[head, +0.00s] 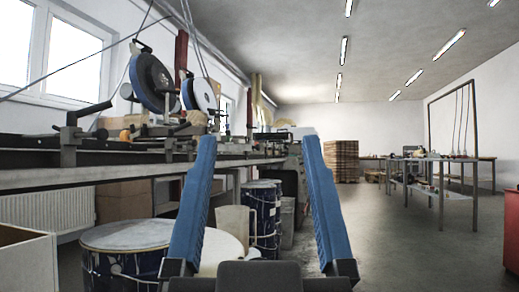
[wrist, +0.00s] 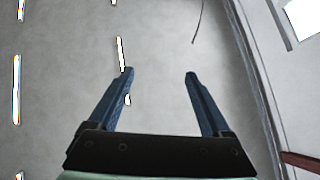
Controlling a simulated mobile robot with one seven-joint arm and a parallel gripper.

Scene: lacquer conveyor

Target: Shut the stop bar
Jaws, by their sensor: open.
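My gripper (head: 258,138) points forward and up in the middle of the head view, its two blue fingers wide apart with nothing between them. In the wrist view my gripper (wrist: 159,72) is also open and empty, seen against the ceiling. I cannot pick out a stop bar for certain in either view. A long bench line (head: 120,175) with dark rails and fittings runs along the left wall, and the gripper is to the right of its near part. The left finger hides part of the bench.
Drums (head: 125,235) stand under and beside the bench at left, with an open box (head: 28,262) at the lower left corner. A metal table (head: 460,190) stands at right. Stacked boards (head: 341,162) are at the back. The grey floor (head: 400,240) at centre right is clear.

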